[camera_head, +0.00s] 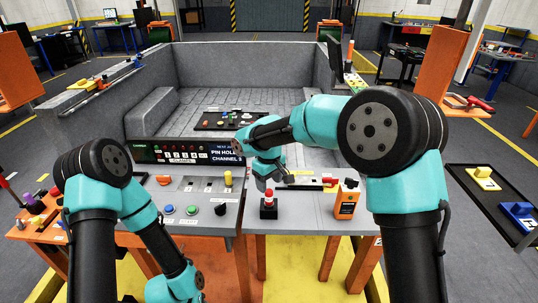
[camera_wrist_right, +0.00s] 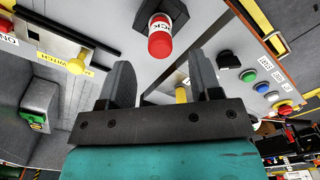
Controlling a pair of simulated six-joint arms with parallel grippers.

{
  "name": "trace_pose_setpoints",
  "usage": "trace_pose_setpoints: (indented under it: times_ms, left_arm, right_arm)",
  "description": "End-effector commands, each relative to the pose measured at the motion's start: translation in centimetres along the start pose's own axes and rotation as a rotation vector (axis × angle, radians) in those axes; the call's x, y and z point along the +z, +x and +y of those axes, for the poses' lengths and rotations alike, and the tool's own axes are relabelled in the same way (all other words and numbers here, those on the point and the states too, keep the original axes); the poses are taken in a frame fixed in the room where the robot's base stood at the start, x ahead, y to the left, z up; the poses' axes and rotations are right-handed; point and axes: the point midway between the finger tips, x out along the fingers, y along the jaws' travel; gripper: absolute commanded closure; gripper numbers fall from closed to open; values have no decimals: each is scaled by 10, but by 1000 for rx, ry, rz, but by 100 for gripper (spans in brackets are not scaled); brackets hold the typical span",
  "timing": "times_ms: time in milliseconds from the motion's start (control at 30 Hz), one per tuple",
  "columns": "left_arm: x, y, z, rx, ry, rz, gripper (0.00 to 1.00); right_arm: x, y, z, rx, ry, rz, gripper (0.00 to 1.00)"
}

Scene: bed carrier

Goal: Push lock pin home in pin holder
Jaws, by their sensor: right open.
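The lock pin (camera_head: 268,197), red with a white band, stands upright in a small black pin holder (camera_head: 268,212) on the front of the grey table. My right gripper (camera_head: 265,181) is just above and behind the pin in the head view. Its two fingers (camera_wrist_right: 163,80) are apart with nothing between them, and the pin looks clear of them. How deep the pin sits cannot be told. My left arm hangs at the lower left; its gripper is out of view.
A control panel with a yellow knob (camera_head: 228,178), a black knob (camera_head: 221,209) and coloured buttons lies left of the pin. An orange box (camera_head: 346,200) stands to its right. The table front between pin and orange box is clear.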

Motion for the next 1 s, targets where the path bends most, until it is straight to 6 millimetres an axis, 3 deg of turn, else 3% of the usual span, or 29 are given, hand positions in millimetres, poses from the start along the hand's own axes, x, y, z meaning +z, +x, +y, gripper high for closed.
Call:
trace_pose_setpoints:
  times_ms: [500,700,1000]
  left_arm:
    - [0,0,0,0,0,0,57]
    - [0,0,0,0,0,0,57]
    - [0,0,0,0,0,0,57]
  right_arm:
    - [0,-96,0,0,0,2,42]
    - [0,-109,0,0,0,0,42]
    - [0,-110,0,0,0,0,42]
